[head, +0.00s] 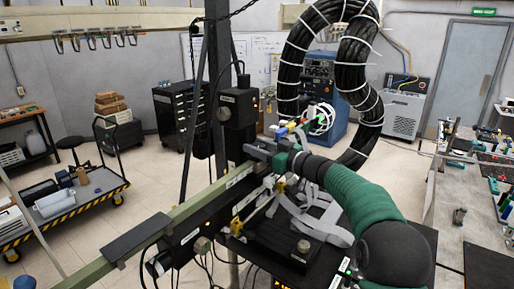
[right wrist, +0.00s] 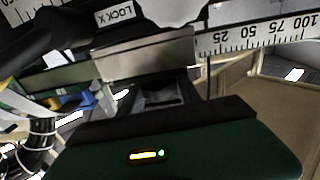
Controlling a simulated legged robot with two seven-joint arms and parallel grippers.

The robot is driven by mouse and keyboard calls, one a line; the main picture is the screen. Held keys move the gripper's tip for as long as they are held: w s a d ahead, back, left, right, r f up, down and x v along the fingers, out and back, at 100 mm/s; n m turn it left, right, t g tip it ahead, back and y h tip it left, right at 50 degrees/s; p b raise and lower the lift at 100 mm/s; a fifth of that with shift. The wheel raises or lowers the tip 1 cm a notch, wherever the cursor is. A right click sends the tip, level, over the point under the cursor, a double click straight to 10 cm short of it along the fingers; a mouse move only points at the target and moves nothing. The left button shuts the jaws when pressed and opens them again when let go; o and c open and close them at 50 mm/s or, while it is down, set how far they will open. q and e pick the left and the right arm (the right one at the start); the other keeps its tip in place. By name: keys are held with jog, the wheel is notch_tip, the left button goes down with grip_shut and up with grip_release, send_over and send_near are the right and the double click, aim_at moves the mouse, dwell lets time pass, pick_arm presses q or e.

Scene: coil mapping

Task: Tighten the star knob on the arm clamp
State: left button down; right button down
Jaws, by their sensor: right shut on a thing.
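My right gripper (head: 278,158) reaches in from the right with its green wrist. It is shut at the grey arm clamp (head: 262,149), where the pale green beam meets the dark column. The star knob is not clearly visible in either view; the jaws and wrist cover the spot where they grip. In the right wrist view the jaws (right wrist: 155,95) are beneath a grey metal block (right wrist: 148,55), near a "LOCK X" label (right wrist: 115,17) and a ruler scale (right wrist: 258,37). My left gripper is not in view.
The pale green beam (head: 180,212) runs to the lower left. A thick black cable bundle (head: 291,70) arches behind my wrist. Pale straps (head: 322,226) and a dark base (head: 283,243) lie below. A cart (head: 100,182) stands left, a cluttered bench (head: 460,195) right.

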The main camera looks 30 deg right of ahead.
jog(key=shift+f, duration=0.2)
dwell(0.5)
jog(key=c, duration=1.1)
grip_release()
jog(key=shift+o, duration=1.1)
jog(key=shift+s+d+r, duration=0.1)
jog(key=shift+d, duration=0.1)
jog(key=b+v, duration=0.5)
jog(key=v, duration=1.1)
jog(key=shift+s+d, duration=0.2)
jog(key=shift+s, duration=0.15)
